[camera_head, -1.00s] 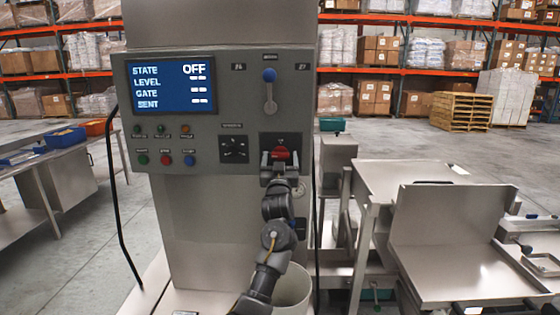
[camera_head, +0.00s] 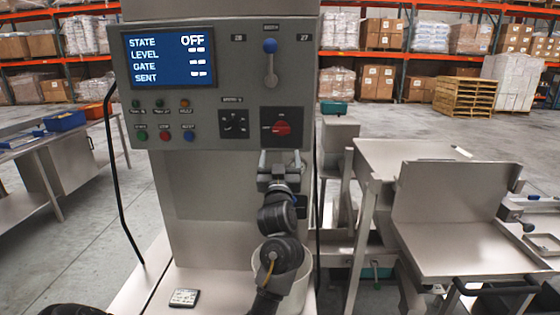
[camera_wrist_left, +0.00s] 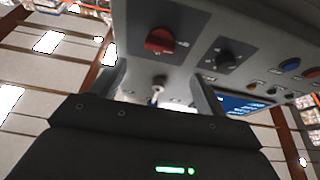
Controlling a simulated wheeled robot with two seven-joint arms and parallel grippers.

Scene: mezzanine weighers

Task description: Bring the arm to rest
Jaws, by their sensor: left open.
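My left gripper (camera_head: 279,160) is in front of the grey control cabinet (camera_head: 215,205), just below its red rotary switch (camera_head: 282,128). Its two fingers are apart, with nothing between them. The fingers are clear of the red switch. In the left wrist view the open fingers show at both sides, and the red switch (camera_wrist_left: 160,40) is beyond them. The cabinet screen (camera_head: 170,71) reads STATE OFF. My right gripper does not show.
A lever with a blue knob (camera_head: 270,46) is above the switch. A pale bin (camera_head: 305,285) stands behind my forearm. Steel tables (camera_head: 400,160) are at the right, and a bench (camera_head: 60,155) is at the left. A small card-like device (camera_head: 184,297) lies on the base plate.

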